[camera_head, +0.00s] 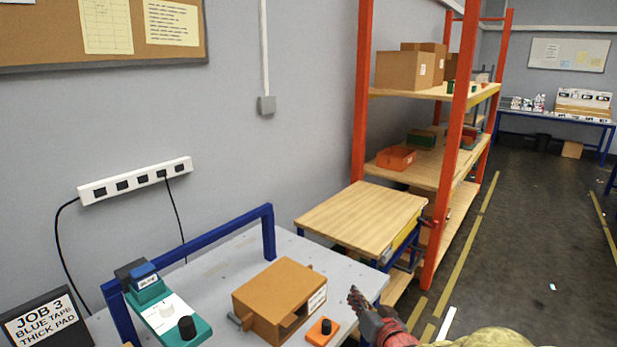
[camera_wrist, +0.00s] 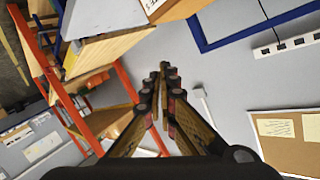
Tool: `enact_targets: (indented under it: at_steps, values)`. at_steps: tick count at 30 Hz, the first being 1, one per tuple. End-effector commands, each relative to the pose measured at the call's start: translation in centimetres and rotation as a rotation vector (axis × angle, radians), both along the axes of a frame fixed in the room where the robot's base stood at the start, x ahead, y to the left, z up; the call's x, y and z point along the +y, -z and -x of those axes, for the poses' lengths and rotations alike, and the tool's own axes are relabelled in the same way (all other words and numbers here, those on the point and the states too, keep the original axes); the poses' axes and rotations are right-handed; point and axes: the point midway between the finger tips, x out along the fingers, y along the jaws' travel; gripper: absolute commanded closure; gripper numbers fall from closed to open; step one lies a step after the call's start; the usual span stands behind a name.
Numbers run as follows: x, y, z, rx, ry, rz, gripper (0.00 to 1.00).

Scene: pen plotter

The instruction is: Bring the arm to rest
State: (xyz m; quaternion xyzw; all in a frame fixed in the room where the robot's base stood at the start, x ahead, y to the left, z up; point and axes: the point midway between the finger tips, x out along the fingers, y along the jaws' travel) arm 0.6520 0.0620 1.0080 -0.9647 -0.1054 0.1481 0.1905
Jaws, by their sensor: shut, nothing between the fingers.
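My gripper (camera_head: 358,296) shows in the head view at the bottom, right of the middle, in front of the right edge of the grey workbench (camera_head: 225,262). Its dark fingers point up and to the left. In the wrist view my gripper (camera_wrist: 164,68) has its fingertips together, with nothing between them. Behind the fingertips in that view is the plain grey wall. Part of my arm shows at the bottom right of the head view.
On the bench are an orange-brown box (camera_head: 268,300), a teal device (camera_head: 168,312), a small orange block with a black knob (camera_head: 322,330) and a job sign (camera_head: 42,322). A wooden-topped table (camera_head: 362,218) and an orange-framed shelf (camera_head: 362,100) stand behind.

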Motion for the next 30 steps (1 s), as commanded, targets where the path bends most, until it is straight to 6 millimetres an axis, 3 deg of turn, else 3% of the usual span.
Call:
enact_targets:
  at_steps: [1,5,8,12,17,22,27,30]
  values:
    - [-1.0,-1.8,0.7,0.022,0.030,0.049,1.00]
    - [-3.8,-4.4,3.8,0.126,0.103,0.172,1.00]
    - [-5.6,-6.0,7.1,0.216,0.141,0.249,1.00]
    - [-7.2,-7.7,13.2,0.352,0.162,0.331,1.00]
    - [-7.8,-8.8,21.5,0.516,0.137,0.395,1.00]
    - [-7.1,-8.9,29.7,0.662,0.062,0.432,1.00]
    - [-6.4,-8.7,34.5,0.742,0.000,0.447,1.00]
    - [-6.2,-8.5,35.5,0.760,-0.015,0.450,1.00]
